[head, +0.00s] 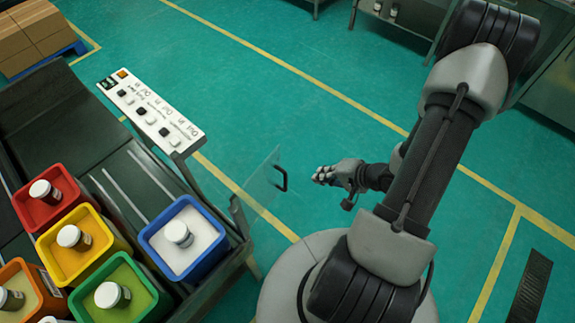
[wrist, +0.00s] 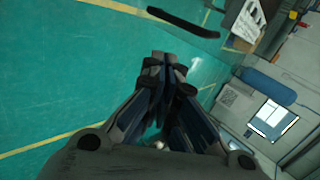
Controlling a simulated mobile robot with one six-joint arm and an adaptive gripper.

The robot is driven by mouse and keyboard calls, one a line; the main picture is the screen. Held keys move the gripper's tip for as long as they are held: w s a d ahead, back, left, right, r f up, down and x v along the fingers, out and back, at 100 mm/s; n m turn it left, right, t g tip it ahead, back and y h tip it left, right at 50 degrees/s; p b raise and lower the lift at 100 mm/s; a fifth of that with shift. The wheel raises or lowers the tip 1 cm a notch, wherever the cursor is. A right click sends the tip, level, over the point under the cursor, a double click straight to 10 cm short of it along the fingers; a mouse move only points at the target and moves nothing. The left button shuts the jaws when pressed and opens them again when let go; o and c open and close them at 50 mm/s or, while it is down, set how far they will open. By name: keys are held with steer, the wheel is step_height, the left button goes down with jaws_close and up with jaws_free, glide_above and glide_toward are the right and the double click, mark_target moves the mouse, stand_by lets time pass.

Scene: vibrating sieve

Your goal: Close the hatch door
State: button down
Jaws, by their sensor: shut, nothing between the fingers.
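The hatch door (head: 262,183) is a clear panel in the head view. It stands swung out from the side of the dark bench, over the green floor, with a black handle (head: 282,178) on its outer edge. My gripper (head: 322,175) is to the right of the handle, with a small gap between them in the picture. Its fingers are closed together and empty. In the wrist view my gripper (wrist: 164,58) also shows shut, and a dark curved bar (wrist: 184,23), which looks like the handle, lies just beyond the fingertips. The clear panel is hard to make out there.
The bench holds red, yellow, orange, green and blue bins (head: 205,258) with white-lidded jars. A white switch panel (head: 150,110) stands at the bench's far side. Cardboard boxes (head: 30,32) are at the far left. Green floor lies open beyond my gripper.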

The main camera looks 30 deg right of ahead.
steer(key=w+a+r+b+x, duration=0.1)
steer(key=b+x, duration=0.4)
steer(key=x, duration=0.8)
steer(key=shift+w+a+r, duration=0.25)
steer(key=shift+a+r, duration=0.15)
steer(key=shift+r, duration=0.15)
